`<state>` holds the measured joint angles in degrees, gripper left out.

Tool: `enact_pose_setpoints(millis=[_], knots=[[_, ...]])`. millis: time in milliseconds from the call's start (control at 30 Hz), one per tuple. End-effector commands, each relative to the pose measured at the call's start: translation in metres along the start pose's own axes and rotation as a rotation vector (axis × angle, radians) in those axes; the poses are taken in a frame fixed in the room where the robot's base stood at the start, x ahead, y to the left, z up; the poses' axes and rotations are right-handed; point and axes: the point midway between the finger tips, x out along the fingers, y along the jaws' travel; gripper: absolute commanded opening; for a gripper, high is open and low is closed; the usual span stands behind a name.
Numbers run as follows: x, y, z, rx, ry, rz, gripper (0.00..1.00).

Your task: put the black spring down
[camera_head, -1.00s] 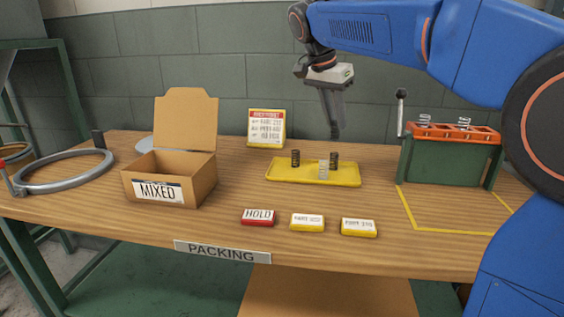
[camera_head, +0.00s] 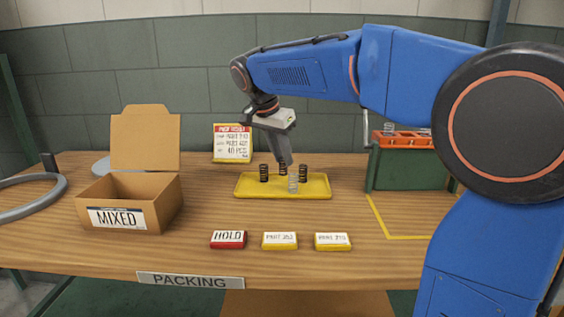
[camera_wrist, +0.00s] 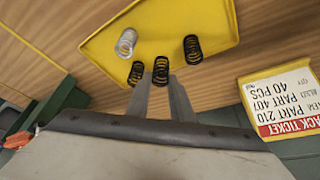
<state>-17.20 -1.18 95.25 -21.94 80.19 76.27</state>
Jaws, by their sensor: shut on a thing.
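My gripper (camera_head: 283,161) points down over the yellow tray (camera_head: 245,191) and is shut on a black spring (camera_head: 283,169). In the wrist view this spring (camera_wrist: 160,70) stands out between the two fingertips (camera_wrist: 161,82). It is over the back part of the tray; I cannot tell whether its lower end touches the tray. Two other black springs stand on the tray, one to the left (camera_head: 264,173) and one to the right (camera_head: 303,173). A silver spring (camera_head: 293,183) stands nearer the front.
An open cardboard box marked MIXED (camera_head: 157,209) stands at left. A pack ticket (camera_head: 232,143) stands behind the tray. A red HOLD block (camera_head: 228,239) and two yellow label blocks (camera_head: 279,241) lie in front. A green rack with an orange top (camera_head: 404,168) stands at right.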

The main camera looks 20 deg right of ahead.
Motion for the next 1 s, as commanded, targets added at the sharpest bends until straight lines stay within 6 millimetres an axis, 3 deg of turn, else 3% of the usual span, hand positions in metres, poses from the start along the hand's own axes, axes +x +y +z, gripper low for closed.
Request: enact_pose_setpoints(millis=[133,533,567,600,1000], knots=[[0.017,0.0,0.007,-0.001,0.0,0.001,0.0],[0.021,0.0,0.009,0.0,0.0,0.001,0.0],[0.021,0.0,0.009,0.0,0.0,0.0,0.28],[0.021,0.0,0.009,0.0,0.0,0.0,0.37],[0.016,0.0,0.007,0.0,0.0,-0.001,0.39]])
